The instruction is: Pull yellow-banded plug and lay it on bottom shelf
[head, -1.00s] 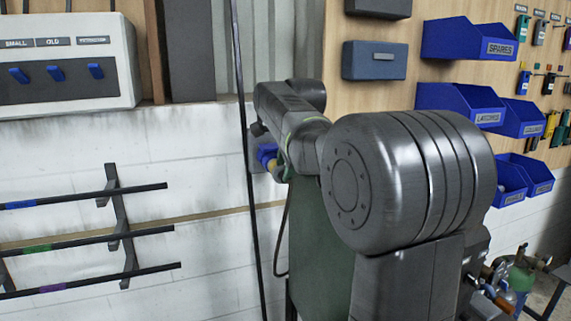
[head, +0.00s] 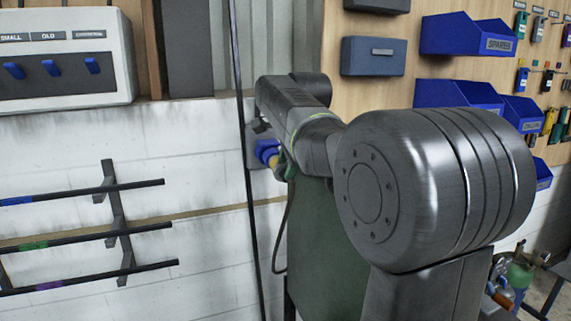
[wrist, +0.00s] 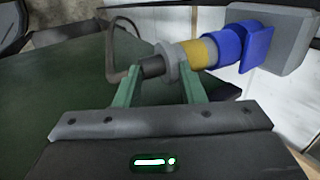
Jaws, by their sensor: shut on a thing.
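The yellow-banded plug has a yellow band (wrist: 201,52), a grey collar (wrist: 165,61) and a dark cable end. Its yellow band meets the blue socket (wrist: 238,46), which sits on a grey wall box (wrist: 285,38); I cannot tell how deep the plug sits. My gripper (wrist: 160,68) has green fingers, one on each side of the plug behind the yellow band, shut on it. In the head view the blue socket (head: 266,151) shows at the wall, with my gripper (head: 284,166) beside it, partly hidden by my arm. No bottom shelf can be made out.
A dark cable (wrist: 118,45) loops from the plug. A green cabinet (head: 318,240) stands below my arm. A thin black pole (head: 245,180) rises left of the socket. A rack of banded bars (head: 115,220) is on the left wall. Blue bins (head: 465,38) hang at right.

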